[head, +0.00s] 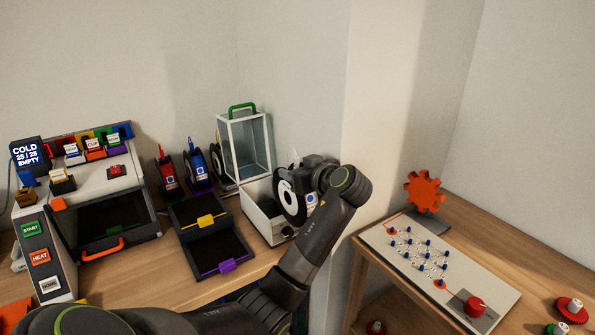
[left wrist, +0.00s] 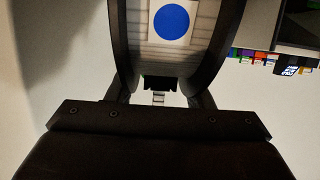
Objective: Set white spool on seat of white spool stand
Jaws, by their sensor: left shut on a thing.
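The white spool (head: 287,199) has black flanges. In the left wrist view, its white winding (left wrist: 143,48) carries a white label with a blue dot between the two flanges. My left gripper (head: 305,180) is shut on the spool and holds it upright at the right end of the printer table, over or beside a white open-topped box (head: 258,222); I cannot tell whether they touch. In the left wrist view the gripper (left wrist: 158,97) sits at the spool's edge. I cannot clearly make out the white spool stand; the spool and arm hide part of that area. My right gripper is not in view.
Red (head: 166,175) and blue (head: 194,165) spools stand left of a clear case with a green handle (head: 247,150). Dark bins (head: 206,222) lie in front, beside the printer (head: 105,205). A wall corner is close behind. A board and orange gear (head: 425,191) are at right.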

